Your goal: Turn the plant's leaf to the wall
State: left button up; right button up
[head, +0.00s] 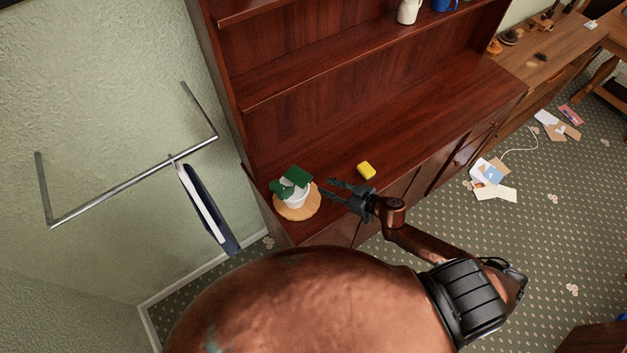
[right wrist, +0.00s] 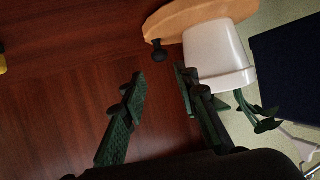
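The plant has dark green leaves (head: 297,176) and a white pot (head: 296,199). It stands on a round light-wood board (head: 297,213) at the near left end of the cabinet top. In the right wrist view the white pot (right wrist: 218,55) is just beside one finger, with the board (right wrist: 195,17) and some leaves (right wrist: 262,118) partly showing. My right gripper (head: 328,189) is open and empty, just right of the pot, fingers pointing left. The right wrist view shows its fingers (right wrist: 160,82) apart with only cabinet top between them. Whether one finger touches the pot is unclear. My left gripper is not in view.
Cabinet shelves (head: 330,60) rise behind. A metal rail (head: 130,184) with a dark blue hanging item (head: 210,212) is on the left wall. The cabinet top further right (head: 440,110) is clear.

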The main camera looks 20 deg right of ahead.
aim_at(313, 186)
jog(key=x, duration=0.7)
jog(key=shift+w+a+f, duration=0.1)
jog(key=shift+w+a, duration=0.1)
jog(key=shift+c, duration=0.2)
grip_shut()
